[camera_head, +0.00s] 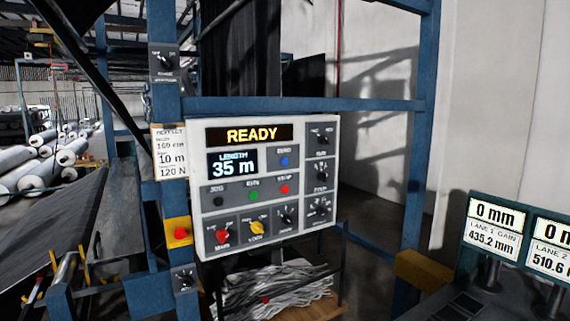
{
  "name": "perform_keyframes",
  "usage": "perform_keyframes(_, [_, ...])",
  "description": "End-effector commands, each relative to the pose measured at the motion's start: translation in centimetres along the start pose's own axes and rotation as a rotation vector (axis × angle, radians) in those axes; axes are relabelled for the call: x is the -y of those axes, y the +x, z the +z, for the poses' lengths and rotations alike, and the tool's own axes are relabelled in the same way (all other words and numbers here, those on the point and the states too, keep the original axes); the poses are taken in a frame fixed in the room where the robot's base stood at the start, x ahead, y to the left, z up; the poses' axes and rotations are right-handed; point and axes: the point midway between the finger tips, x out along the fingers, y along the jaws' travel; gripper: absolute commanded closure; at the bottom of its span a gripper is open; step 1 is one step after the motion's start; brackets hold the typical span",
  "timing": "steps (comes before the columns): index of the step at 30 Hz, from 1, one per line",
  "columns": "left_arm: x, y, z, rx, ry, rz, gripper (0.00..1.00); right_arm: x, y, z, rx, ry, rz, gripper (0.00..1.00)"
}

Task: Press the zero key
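The control panel (331,135) is a light box on a blue frame, facing me and slightly tilted in the picture. Its zero key is a small blue round button (284,161) on a grey plate, right of the length display (233,163). That display reads 35 m. The status display (249,135) above reads READY. Below the zero key are a black jog button (219,201), a green button (252,196) and a red button (285,189). Nothing covers the zero key. Neither of my grippers is in view.
Several knobs (322,172) line the panel's right and bottom. A red stop button on a yellow box (178,233) sits left of the panel. A paper card (170,152) hangs beside it. Lane displays (494,228) stand at right. Blue posts (414,160) frame the area.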

Motion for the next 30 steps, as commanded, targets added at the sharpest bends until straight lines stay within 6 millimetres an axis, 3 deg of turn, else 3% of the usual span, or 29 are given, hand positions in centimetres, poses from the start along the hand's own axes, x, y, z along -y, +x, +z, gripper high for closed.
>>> perform_keyframes(1, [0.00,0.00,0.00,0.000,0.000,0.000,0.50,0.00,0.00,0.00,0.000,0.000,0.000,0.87])
perform_keyframes(3, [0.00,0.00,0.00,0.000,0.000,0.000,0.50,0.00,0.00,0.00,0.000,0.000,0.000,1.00])
perform_keyframes(30, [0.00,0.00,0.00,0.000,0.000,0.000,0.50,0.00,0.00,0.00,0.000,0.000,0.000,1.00])
